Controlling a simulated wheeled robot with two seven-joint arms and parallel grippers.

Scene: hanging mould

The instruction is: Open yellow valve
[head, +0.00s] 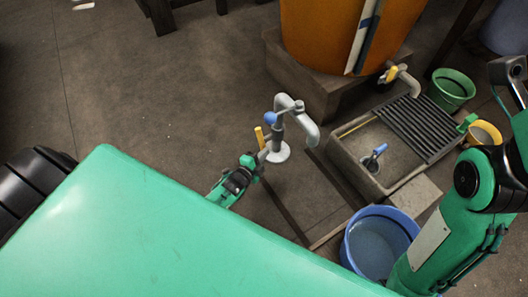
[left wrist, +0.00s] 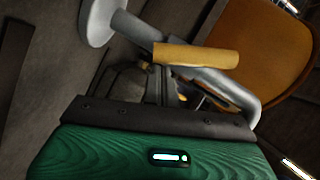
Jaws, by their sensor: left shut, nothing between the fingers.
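A yellow valve handle (head: 259,137) sticks up on a grey standpipe (head: 297,118) that rises from a round flange on the floor. A blue handle (head: 270,118) sits higher on the same pipe. My left gripper (head: 251,163) is low beside the pipe, just below the yellow handle in the head view. In the left wrist view the yellow handle (left wrist: 195,55) lies across the picture just beyond the dark fingers (left wrist: 160,85), which are shut and empty. Whether the fingers touch the handle or pipe cannot be told. My right arm is at the right edge; its gripper is not clearly seen.
A second tap with a yellow handle (head: 392,74) is by the orange tank (head: 340,30). The floor at upper left is mostly clear.

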